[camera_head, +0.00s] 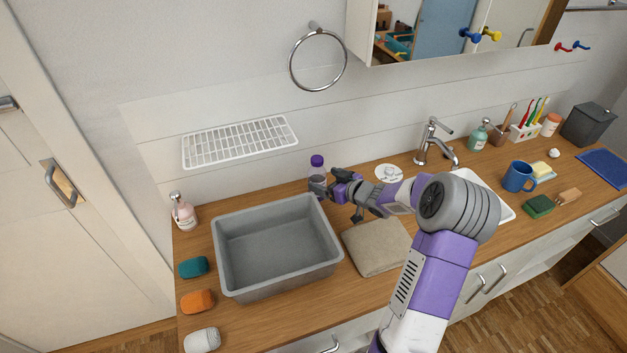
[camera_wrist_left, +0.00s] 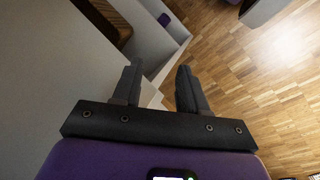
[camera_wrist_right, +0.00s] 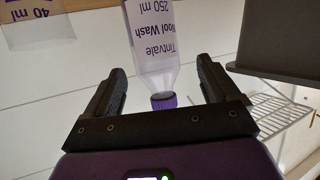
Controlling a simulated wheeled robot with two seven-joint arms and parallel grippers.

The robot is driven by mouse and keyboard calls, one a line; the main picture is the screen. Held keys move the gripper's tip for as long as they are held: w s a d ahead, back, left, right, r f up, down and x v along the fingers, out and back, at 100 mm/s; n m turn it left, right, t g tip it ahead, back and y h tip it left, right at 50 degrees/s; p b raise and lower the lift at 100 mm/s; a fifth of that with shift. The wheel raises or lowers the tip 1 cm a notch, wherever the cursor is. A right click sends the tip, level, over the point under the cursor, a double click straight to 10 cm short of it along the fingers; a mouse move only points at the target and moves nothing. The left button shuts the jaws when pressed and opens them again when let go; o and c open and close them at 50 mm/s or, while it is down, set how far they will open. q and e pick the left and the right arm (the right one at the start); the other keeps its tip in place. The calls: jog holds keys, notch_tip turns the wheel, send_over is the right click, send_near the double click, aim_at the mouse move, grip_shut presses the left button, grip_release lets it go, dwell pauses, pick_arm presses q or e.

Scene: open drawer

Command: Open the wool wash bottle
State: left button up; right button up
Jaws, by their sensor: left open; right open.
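The wool wash bottle (camera_head: 317,173) stands upright on the counter behind the grey basin, with its purple cap on. In the right wrist view it appears upside down, with the label of the wool wash bottle (camera_wrist_right: 152,40) readable and the purple cap (camera_wrist_right: 163,101) between the fingers. My right gripper (camera_head: 329,184) is open around the cap's sides in that view, with visible gaps on both sides. The head view partly hides the bottle's lower body behind the gripper. My left gripper (camera_wrist_left: 160,75) is open and empty, facing the floor; it is outside the head view.
The grey basin (camera_head: 228,262) sits in front of the bottle. A folded beige towel (camera_head: 376,250) lies right of it. A wire rack (camera_head: 240,141) is on the wall above. A pink pump bottle (camera_head: 184,212) stands left; the tap (camera_head: 428,148) is right.

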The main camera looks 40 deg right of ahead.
aim_at(317, 158)
jog(key=x, duration=0.2)
jog(key=b+x, duration=0.1)
jog(key=x, duration=0.2)
jog(key=shift+w+d+r, duration=0.1)
jog(key=shift+w+d, duration=0.05)
jog(key=shift+d, duration=0.05)
jog(key=shift+c, duration=0.5)
jog(key=c, duration=1.1)
notch_tip(317, 158, up, 10)
jog(key=p, duration=0.4)
jog(key=shift+r, duration=0.1)
jog(key=o, duration=0.6)
jog(key=c, duration=1.1)
jog(key=shift+o, duration=0.2)
